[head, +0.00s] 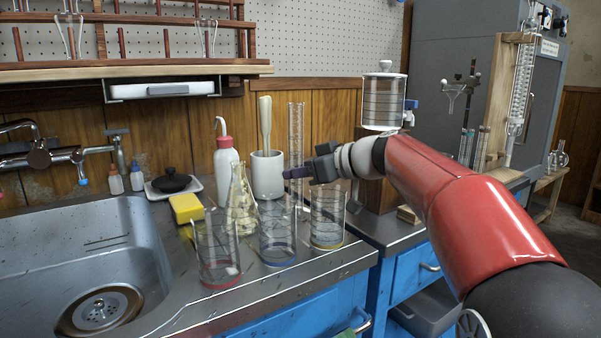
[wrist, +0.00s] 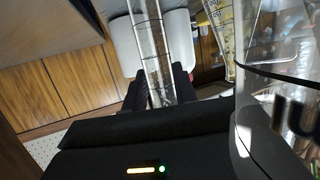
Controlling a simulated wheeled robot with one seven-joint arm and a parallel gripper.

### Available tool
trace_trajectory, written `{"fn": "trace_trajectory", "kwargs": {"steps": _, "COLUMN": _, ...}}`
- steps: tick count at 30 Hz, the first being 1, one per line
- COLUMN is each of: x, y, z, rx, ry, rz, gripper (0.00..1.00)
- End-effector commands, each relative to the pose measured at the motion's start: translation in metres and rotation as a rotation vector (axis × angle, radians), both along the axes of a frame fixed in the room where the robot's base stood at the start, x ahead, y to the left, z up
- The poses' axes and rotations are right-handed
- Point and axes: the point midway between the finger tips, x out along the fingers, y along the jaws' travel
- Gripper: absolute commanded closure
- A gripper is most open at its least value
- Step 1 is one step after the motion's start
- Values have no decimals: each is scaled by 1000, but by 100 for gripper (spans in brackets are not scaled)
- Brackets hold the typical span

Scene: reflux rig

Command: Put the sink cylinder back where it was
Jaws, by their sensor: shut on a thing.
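The sink cylinder, a tall clear graduated cylinder (head: 296,130), is upright at the back of the counter (head: 330,262), right of the white mortar. My gripper (head: 292,173) reaches in from the right and is shut on it at about mid-height. In the wrist view the cylinder (wrist: 150,45) runs between the two dark fingers (wrist: 160,88). Its lower end is hidden behind the beakers in the head view, so I cannot tell whether it touches the counter.
Clear beakers with red (head: 218,255), blue (head: 278,238) and yellow (head: 328,220) rings stand in front. A flask (head: 241,205), a white mortar (head: 267,175) and a wash bottle (head: 226,158) stand close on the left. The sink (head: 90,245) is at left.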

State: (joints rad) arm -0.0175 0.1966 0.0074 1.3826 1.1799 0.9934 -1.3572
Motion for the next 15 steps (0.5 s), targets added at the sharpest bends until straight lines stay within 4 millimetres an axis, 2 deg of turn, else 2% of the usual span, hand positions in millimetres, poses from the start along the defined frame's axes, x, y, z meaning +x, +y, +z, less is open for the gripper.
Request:
{"fn": "trace_trajectory", "kwargs": {"steps": 1, "x": 0, "y": 0, "z": -3, "rx": -1, "ry": 1, "rz": 1, "gripper": 100}}
{"fn": "trace_trajectory", "kwargs": {"steps": 2, "x": 0, "y": 0, "z": -2, "rx": -2, "ry": 2, "rz": 1, "gripper": 68}}
{"fn": "trace_trajectory", "kwargs": {"steps": 6, "x": 0, "y": 0, "z": -3, "rx": -3, "ry": 2, "rz": 1, "gripper": 50}}
{"fn": "trace_trajectory", "kwargs": {"steps": 7, "x": 0, "y": 0, "z": -3, "rx": -3, "ry": 2, "rz": 1, "gripper": 47}}
{"fn": "trace_trajectory", "kwargs": {"steps": 15, "x": 0, "y": -1, "z": -4, "rx": -4, "ry": 5, "rz": 2, "gripper": 47}}
